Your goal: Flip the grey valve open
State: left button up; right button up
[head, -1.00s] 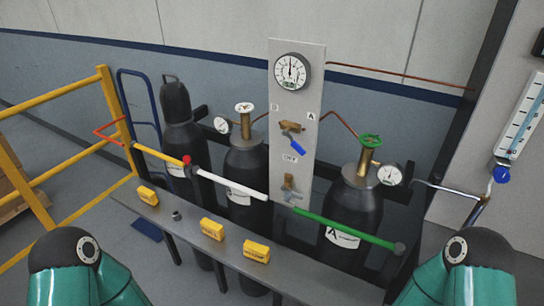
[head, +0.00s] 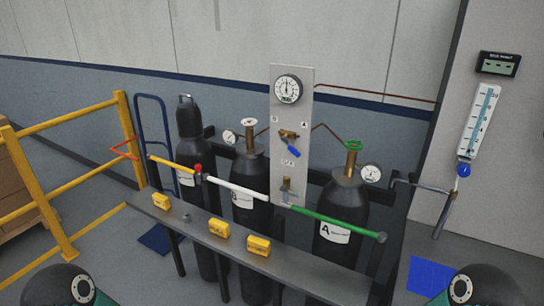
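The grey valve (head: 287,188) sits low on the pale upright panel (head: 305,90), below a small label. It looks like a brass body with a short grey lever; the lever's exact angle is too small to tell. The green bar passes close by its lower end. Above it on the same panel is another brass valve with a blue lever (head: 293,152) slanting down to the right. Neither of my grippers shows; only teal and black parts of my arms show at the bottom corners, well away from the panel.
A bar in yellow, white and green sections (head: 238,188) runs before black gas cylinders (head: 341,205). A grey shelf (head: 310,262) with yellow boxes (head: 258,245) stands in front. A yellow railing (head: 125,140) is left; a wall with a blue-scaled gauge (head: 480,125) is right.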

aim_at(290, 193)
jog(key=z, duration=0.2)
jog(key=i, duration=0.9)
jog(key=u, duration=0.15)
jog(key=k, duration=1)
jog(key=u, duration=0.35)
jog(key=i, duration=0.9)
jog(key=z, duration=0.05)
